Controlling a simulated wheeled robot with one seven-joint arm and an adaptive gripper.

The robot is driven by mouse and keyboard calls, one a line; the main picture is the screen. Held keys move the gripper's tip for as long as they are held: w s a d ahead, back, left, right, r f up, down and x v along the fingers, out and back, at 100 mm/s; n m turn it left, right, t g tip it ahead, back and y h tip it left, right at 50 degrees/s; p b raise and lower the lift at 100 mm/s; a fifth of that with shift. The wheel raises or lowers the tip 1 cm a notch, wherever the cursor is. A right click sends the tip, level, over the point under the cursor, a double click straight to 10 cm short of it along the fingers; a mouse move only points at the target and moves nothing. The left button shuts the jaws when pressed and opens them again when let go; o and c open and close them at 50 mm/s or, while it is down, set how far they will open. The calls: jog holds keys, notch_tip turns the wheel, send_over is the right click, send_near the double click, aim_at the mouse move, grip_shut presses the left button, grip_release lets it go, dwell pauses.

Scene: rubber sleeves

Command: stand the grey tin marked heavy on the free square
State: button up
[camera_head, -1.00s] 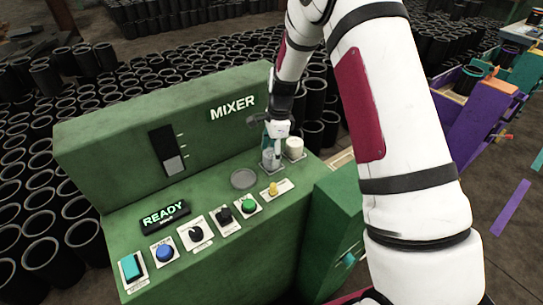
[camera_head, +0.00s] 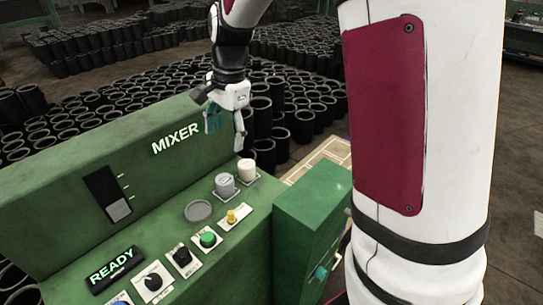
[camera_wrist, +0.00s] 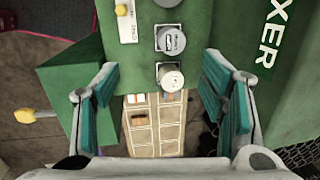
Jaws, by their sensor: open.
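The grey tin (camera_head: 225,185) stands upright on a white-edged square on the green mixer. In the wrist view the grey tin (camera_wrist: 174,43) has dark print on a pale label, too small to read. A cream tin (camera_head: 247,169) stands beside it on its own square, nearer the mixer's end; it also shows in the wrist view (camera_wrist: 171,77). My gripper (camera_head: 226,125) is open and empty, above and apart from both tins. In the wrist view its teal-padded fingers (camera_wrist: 158,88) are spread wide. I see no clearly empty square beside the tins.
A green box (camera_head: 305,215) adjoins the mixer's end. A divided wooden tray (camera_head: 325,152) lies beyond, with small items in a few compartments. Black sleeves crowd behind.

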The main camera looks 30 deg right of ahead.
jog(key=s+r+n+t, duration=0.1)
jog(key=s+r+n, duration=0.2)
jog(key=s+n, duration=0.2)
jog(key=s+r+n+t, duration=0.1)
jog(key=s+r+n, duration=0.2)
jog(key=s, duration=0.8)
jog(key=s+r+n+t+h, duration=0.1)
jog(key=s+r+n+t, duration=0.1)
jog(key=s+r+n, duration=0.2)
jog(key=shift+s+a+n, duration=0.35)
jog(key=shift+s+n, duration=1.05)
jog(key=shift+s, duration=1)
